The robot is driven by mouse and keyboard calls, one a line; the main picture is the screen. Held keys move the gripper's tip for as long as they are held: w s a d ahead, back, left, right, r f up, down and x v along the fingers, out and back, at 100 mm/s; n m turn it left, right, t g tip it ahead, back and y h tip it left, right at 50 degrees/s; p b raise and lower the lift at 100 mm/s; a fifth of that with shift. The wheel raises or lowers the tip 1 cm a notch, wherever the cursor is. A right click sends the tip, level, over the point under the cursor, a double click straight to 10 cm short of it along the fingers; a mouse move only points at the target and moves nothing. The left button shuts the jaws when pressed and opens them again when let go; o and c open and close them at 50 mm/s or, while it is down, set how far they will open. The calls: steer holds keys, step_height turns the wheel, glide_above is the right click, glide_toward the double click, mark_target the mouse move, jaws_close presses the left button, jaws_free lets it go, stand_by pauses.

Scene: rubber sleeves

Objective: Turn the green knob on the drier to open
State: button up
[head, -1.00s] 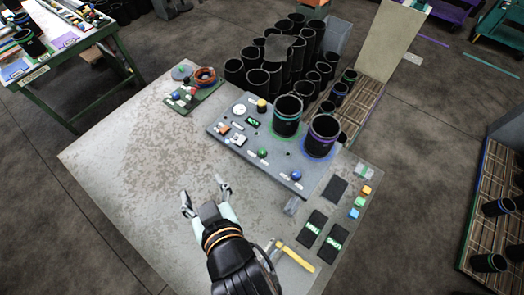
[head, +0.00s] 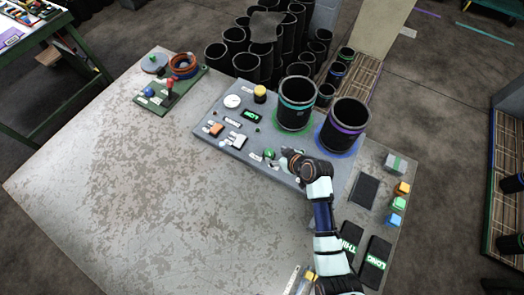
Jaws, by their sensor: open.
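The drier's grey control panel (head: 215,105) sits on the table and carries several knobs and switches. The green knob (head: 269,153) is near its front edge, right of the white switch. My gripper (head: 277,161) is over the front of the panel, with its fingers right beside the green knob. The fingers are open, small and partly hidden by the wrist; I cannot tell whether they touch the knob. The blue knob on the panel is hidden behind my arm.
Two black sleeves, one with a teal band (head: 296,103) and one with a purple band (head: 345,124), stand on the panel behind my gripper. Coloured blocks (head: 398,204) and dark pads (head: 375,262) lie to the right. The table's left half is clear.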

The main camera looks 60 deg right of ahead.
mark_target(269, 152)
steer(key=b+x, duration=0.1)
steer(key=x, duration=0.5)
steer(key=shift+w+d+f, duration=0.1)
steer(key=shift+w+f, duration=0.1)
steer(key=shift+w, duration=0.1)
steer(key=c, duration=1.1)
steer(key=shift+c, duration=0.2)
